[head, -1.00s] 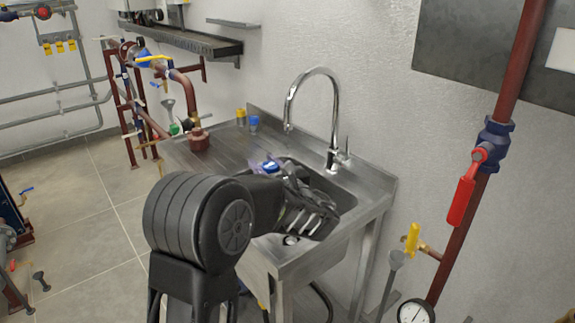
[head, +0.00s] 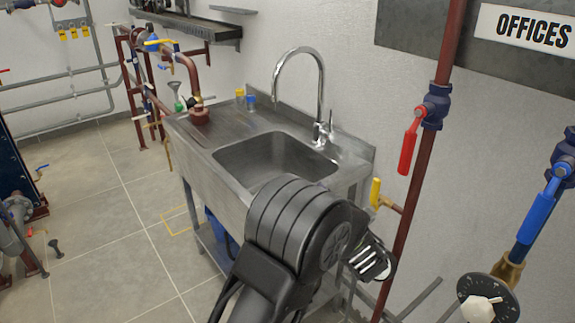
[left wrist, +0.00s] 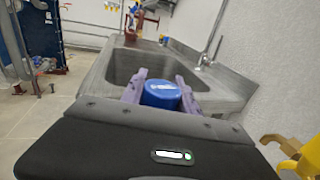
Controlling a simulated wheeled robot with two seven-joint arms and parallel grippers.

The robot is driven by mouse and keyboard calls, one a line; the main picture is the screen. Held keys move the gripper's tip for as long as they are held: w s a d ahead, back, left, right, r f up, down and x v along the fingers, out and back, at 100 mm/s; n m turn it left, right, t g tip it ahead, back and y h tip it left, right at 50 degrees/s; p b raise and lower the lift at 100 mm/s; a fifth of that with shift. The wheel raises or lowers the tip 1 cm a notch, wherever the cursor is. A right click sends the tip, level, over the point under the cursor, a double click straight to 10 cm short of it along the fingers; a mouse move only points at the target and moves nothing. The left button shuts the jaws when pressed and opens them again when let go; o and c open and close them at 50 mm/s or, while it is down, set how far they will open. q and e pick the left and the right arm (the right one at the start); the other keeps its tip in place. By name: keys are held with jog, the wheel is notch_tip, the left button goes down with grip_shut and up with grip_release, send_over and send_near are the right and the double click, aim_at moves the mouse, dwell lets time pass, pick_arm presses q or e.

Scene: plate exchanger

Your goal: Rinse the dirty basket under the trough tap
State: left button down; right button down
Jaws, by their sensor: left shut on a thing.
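The steel trough sink (head: 222,175) stands against the wall. Its chrome gooseneck tap (head: 318,85) arches over the basin, and no water shows running. In the head view my left gripper (head: 372,262) is outside the sink, past its near right corner; its fingertips are mostly hidden. In the left wrist view my left gripper (left wrist: 160,78) is shut, its purple fingers on either side of a blue round-topped thing (left wrist: 161,95). Whether this is the basket, and any dirt on it, I cannot tell. The basin (left wrist: 122,68) shows beyond it. My right gripper is not in view.
A red pipe (head: 414,200) with a red-handled valve (head: 408,148) runs close right of the gripper, with a yellow handle (head: 375,193) beside it. A gauge (head: 488,300) is at lower right. Small yellow and blue things (head: 245,100) stand on the drainboard.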

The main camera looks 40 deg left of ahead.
pick_arm(q)
jog(key=s+d+f+m+t+h, duration=0.15)
jog(key=s+d+f, duration=0.25)
jog(key=d+f, duration=0.7)
jog(key=s+d+f, duration=0.1)
jog(key=s+d, duration=0.5)
jog(key=s, duration=0.1)
jog(key=shift+s+d+f+y, duration=0.2)
jog(key=shift+s+d+y, duration=0.15)
jog(key=shift+a, duration=0.15)
